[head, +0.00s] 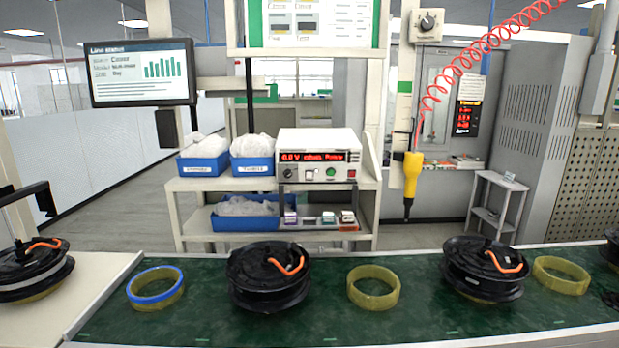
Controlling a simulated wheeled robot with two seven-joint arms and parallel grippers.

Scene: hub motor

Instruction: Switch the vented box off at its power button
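The vented box is most likely the white instrument (304,142) on the upper shelf of the rack behind the conveyor. Its red display (326,156) is lit and reads about 0.0 V. Its front has a dark knob (288,175), a green round button (331,172) and a small red control (351,173). I cannot tell which of these is the power button. Neither of my grippers shows in the head view.
Blue bins (204,166) stand left of the instrument. The green conveyor (330,322) in front carries hub motors (268,277) and yellow rings (373,287). A yellow screwdriver (411,172) hangs from a red coiled hose right of the rack.

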